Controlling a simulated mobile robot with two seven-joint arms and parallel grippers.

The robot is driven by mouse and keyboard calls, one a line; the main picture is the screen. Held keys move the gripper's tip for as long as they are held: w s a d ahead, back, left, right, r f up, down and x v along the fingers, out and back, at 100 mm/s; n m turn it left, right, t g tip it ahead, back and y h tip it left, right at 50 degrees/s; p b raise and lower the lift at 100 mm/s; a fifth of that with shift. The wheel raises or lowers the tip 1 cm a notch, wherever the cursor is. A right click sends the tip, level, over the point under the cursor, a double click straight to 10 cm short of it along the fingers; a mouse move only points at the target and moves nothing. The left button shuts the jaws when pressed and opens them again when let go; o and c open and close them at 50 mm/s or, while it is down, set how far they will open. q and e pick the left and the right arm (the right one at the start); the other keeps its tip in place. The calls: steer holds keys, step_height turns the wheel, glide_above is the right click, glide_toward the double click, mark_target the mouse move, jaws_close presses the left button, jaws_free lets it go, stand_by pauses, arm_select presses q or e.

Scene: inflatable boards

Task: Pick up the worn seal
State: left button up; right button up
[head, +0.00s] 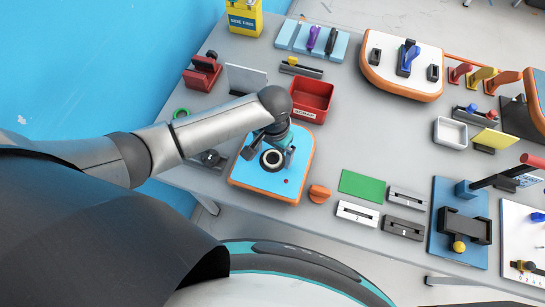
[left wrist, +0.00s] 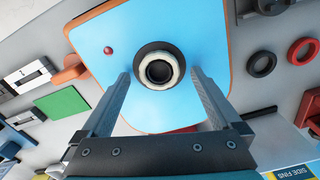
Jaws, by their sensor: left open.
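A pale, cream-coloured ring (left wrist: 159,70), which looks like the worn seal, sits around a dark opening on a round black fitting (left wrist: 141,60) in the left wrist view. The fitting stands on a blue board with an orange edge (left wrist: 190,25). My left gripper (left wrist: 161,73) is open and empty, with one finger on each side of the fitting in the left wrist view. In the head view my left gripper (head: 277,147) hangs over the board and partly hides it. My right gripper is not in view.
A small red knob (left wrist: 108,50) stands on the board. A black ring (left wrist: 262,64) and a red ring (left wrist: 303,51) lie beside it. A red bin (head: 311,96) stands close behind the board. An orange block (head: 319,193) and green mat (head: 362,185) lie to its right.

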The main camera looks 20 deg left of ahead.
arm_select(q)
steer(key=shift+f, duration=0.15)
steer(key=c, duration=1.4)
